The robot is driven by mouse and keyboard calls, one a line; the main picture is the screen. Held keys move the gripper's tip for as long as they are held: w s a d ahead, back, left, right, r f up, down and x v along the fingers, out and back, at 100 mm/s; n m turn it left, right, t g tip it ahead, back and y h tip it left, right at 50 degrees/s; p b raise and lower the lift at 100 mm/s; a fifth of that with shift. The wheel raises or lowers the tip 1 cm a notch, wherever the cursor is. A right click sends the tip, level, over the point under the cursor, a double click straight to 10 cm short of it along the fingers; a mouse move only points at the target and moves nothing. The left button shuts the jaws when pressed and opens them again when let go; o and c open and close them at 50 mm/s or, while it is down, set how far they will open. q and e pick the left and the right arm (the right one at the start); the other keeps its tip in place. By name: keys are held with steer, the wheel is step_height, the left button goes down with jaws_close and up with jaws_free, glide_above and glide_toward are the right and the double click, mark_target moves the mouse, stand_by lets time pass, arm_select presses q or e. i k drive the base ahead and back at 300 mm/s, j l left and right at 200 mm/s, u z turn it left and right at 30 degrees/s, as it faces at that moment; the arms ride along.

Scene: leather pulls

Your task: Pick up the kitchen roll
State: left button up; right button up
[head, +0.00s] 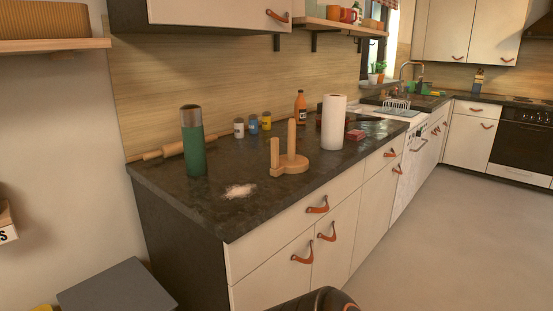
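The kitchen roll (333,122) is a white upright cylinder standing on the dark countertop (225,205). It stands to the right of and apart from a wooden stand (291,158) that has a tall post and a shorter upright piece. Nothing is on the stand's post. The roll's front side shows clearly, with nothing in front of it. Neither of my grippers is in view. A dark rounded part at the bottom edge seems to be mine, but no fingers show on it.
A red box (355,135) sits right of the roll. Wall cabinets hang above.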

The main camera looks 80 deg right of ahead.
mark_target(334, 105)
steer(key=z, duration=2.65)
